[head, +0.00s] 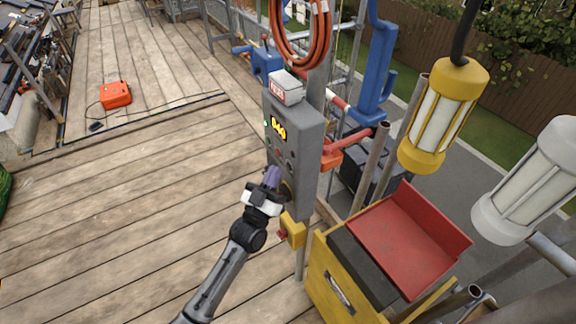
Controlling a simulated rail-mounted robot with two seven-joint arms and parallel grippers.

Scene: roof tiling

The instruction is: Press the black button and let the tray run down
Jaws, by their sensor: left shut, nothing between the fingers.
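A grey control box (309,153) is mounted on a scaffold post, with a lit yellow display and a row of buttons down its face. My left gripper (271,177) is shut and empty, its fingertips at the lower part of the box face. Whether it touches a button cannot be told; the gripper and wrist cover that part, and the black button cannot be made out. A red tray (410,238) sits at the top of a yellow and black carriage to the right of the box. My right gripper is not in view.
A yellow lamp (442,115) and a grey-white lamp (530,180) hang at the right. An orange hose coil (300,50) hangs above the box. Blue clamps and scaffold tubes stand behind it. An orange case (115,95) lies on the planks; the plank floor at left is mostly clear.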

